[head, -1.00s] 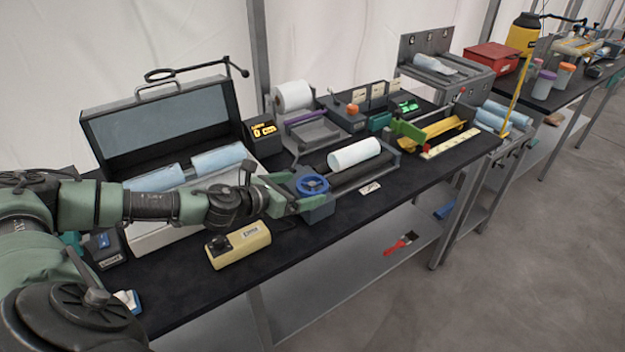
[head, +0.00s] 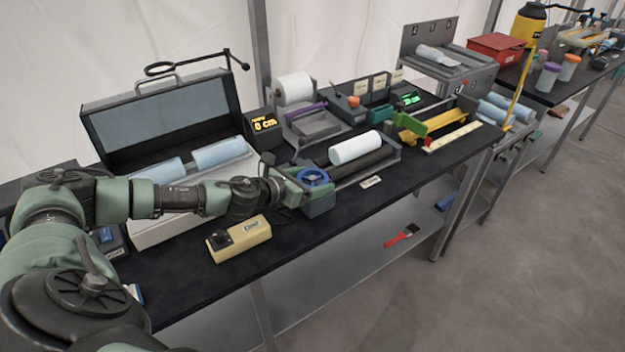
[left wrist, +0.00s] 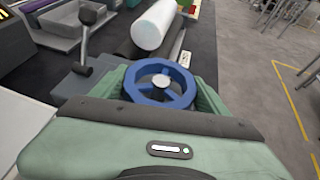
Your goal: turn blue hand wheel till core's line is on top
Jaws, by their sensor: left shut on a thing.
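The blue hand wheel (head: 313,177) sits at the near left end of the roller cradle on the bench. My left gripper (head: 311,178) is around the wheel, shut on its rim; in the left wrist view the wheel (left wrist: 160,84) lies between the two green fingers. The white core (head: 355,148) lies on the dark rollers (head: 366,167) behind the wheel. It also shows in the left wrist view (left wrist: 154,25). I cannot make out a line on the core in either view. My right gripper is not in view.
A beige box (head: 239,237) stands in front of my left arm. An open case (head: 160,115) with light blue rolls is behind it. A display (head: 264,124) and paper roll holder (head: 296,90) stand behind the cradle. The bench front right of the wheel is mostly clear.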

